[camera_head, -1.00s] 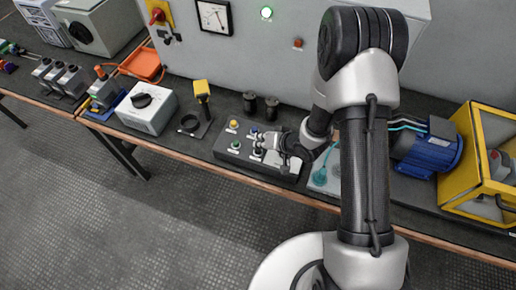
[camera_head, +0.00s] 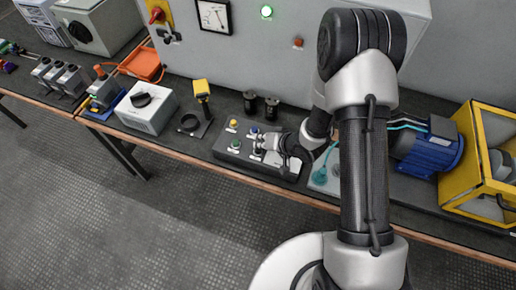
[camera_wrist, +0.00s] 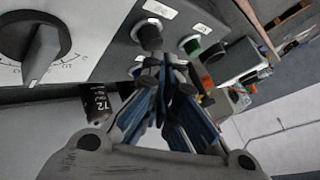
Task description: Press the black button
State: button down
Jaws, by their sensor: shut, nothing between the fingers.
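The dark button box (camera_head: 226,152) lies on the bench in the head view, with yellow (camera_head: 233,123), blue (camera_head: 253,130) and green (camera_head: 235,145) buttons. The black button (camera_head: 257,153) is at its front, partly hidden by my gripper (camera_head: 262,142). In the wrist view the black button (camera_wrist: 148,34) stands just beyond my shut, empty fingertips (camera_wrist: 161,63), with the green button (camera_wrist: 191,45) to its right. The fingertips point at the black button's area. I cannot tell whether they touch it.
A large dial (camera_wrist: 40,45) is left of the black button in the wrist view. Two black posts (camera_head: 260,105) stand behind the box. A yellow device (camera_head: 202,92) is left of it, and a blue motor (camera_head: 425,150) and yellow frame (camera_head: 466,125) are right.

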jog(key=shift+f+b, duration=0.65)
jog(key=shift+f, duration=0.4)
dwell(0.9)
jog(key=shift+r, duration=0.15)
jog(key=shift+r+p, duration=1.25)
jog(key=shift+r, duration=0.05)
notch_tip(320, 180, up, 5)
jog(key=p, duration=0.4)
dwell(0.4)
